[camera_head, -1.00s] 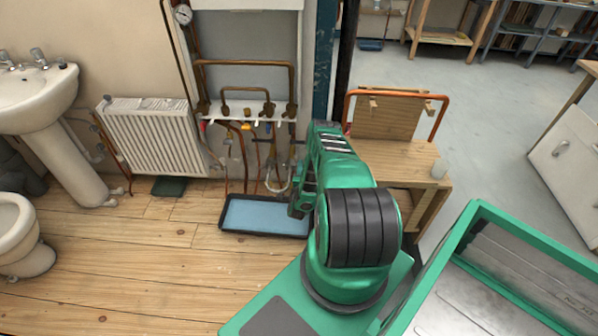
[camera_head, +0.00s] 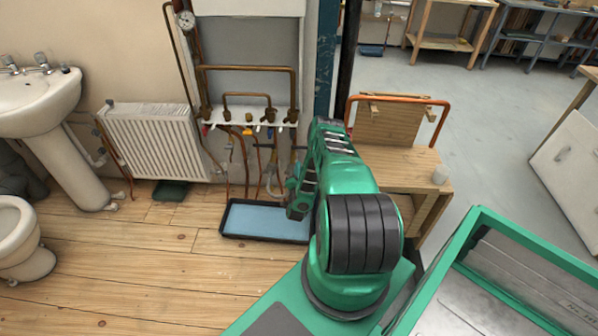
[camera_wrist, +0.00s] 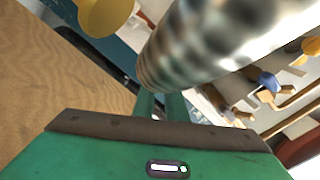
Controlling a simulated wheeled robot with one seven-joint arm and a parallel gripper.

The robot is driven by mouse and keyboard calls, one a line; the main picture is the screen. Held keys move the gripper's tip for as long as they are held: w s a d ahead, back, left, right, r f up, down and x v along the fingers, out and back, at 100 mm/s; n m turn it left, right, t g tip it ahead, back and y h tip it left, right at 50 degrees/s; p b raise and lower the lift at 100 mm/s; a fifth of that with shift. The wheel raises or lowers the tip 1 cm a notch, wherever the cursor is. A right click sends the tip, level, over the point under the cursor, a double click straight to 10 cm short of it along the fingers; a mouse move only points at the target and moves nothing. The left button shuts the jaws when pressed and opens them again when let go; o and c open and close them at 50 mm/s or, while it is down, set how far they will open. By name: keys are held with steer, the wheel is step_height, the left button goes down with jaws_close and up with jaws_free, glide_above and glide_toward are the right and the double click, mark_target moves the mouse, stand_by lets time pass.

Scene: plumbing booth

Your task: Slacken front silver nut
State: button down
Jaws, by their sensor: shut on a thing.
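In the wrist view a large silver ribbed cylinder (camera_wrist: 205,40), very close and blurred, crosses the upper middle. I take it to be the front silver nut or the fitting it belongs to. My gripper (camera_wrist: 152,105) reaches up to it from below and is shut; the cylinder hides the fingertips and the exact contact. In the head view my gripper end (camera_head: 297,205) is low by the pipework, at the right end of the blue tray. The nut cannot be made out there, as my arm covers that spot.
A yellow rounded part (camera_wrist: 103,14) is close by at the upper left of the wrist view. Copper pipes (camera_head: 247,69) and coloured valves stand on the wall behind. A blue tray (camera_head: 262,219) lies on the floor, and a wooden bench (camera_head: 395,168) stands right of my arm.

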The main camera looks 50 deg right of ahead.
steer(key=shift+a+f, duration=0.2)
steer(key=shift+a, duration=0.05)
steer(key=c, duration=2.1)
jaws_free()
steer(key=shift+o, duration=0.3)
steer(key=shift+d, duration=0.1)
steer(key=shift+r, duration=0.1)
steer(key=v, duration=1)
steer(key=shift+s+a, duration=0.25)
steer(key=shift+s, duration=0.1)
